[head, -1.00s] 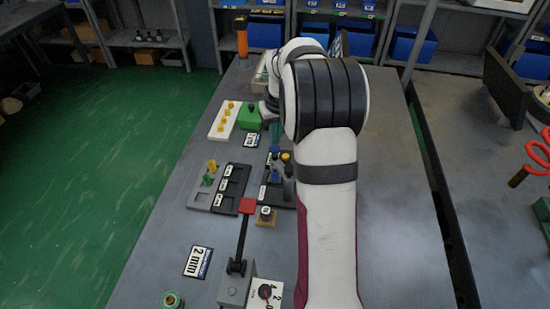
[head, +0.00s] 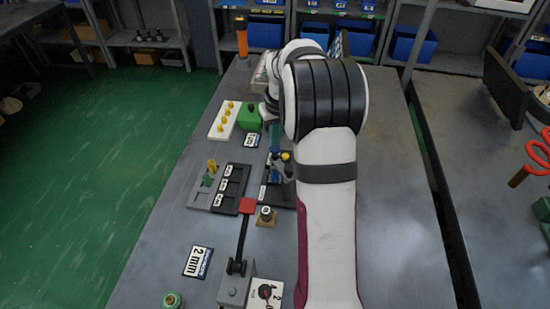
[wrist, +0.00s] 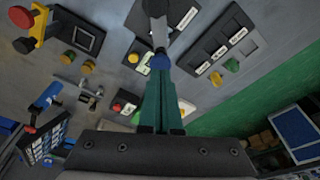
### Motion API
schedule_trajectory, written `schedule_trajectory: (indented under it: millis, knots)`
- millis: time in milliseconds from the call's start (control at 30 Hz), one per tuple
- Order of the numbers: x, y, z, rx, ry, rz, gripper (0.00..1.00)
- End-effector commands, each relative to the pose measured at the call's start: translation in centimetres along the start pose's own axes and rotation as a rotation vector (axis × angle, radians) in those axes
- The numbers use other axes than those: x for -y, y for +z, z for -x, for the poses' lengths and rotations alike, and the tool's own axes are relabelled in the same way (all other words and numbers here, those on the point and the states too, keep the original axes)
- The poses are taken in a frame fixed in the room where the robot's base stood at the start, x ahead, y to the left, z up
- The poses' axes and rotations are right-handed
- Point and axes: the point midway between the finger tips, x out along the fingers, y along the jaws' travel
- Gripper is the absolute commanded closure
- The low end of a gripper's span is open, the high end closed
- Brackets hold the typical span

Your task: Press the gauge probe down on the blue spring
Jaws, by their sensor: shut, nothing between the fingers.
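My gripper (wrist: 160,82) is shut, its two green fingers together and pointing away from the wrist camera. A small blue round piece (wrist: 159,61) shows right at the fingertips in the wrist view; it may be the blue spring. A grey metal rod (wrist: 157,34) lies in line just beyond it, perhaps the gauge probe. I cannot tell whether fingertips, blue piece and rod touch. In the head view my gripper (head: 275,150) is small and partly hidden by my arm. Blue and yellow pieces (head: 285,157) sit close to it, too small to tell apart.
A dark tray (head: 230,188) with labelled compartments and a grey board (head: 205,198) with yellow and green pieces lie left. A green block (head: 249,117) and a white strip (head: 222,122) with yellow pegs stand behind. A red-ended lever (head: 242,235) is in front.

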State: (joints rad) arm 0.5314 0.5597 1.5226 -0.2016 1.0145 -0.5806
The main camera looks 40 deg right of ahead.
Motion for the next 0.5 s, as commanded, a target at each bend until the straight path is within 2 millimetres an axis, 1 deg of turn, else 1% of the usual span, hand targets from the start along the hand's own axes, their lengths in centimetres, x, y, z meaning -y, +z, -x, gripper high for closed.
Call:
schedule_trajectory:
  millis: [500]
  knots:
    - [-0.01,0.15,-0.77,0.0,0.0,0.0,1.0]
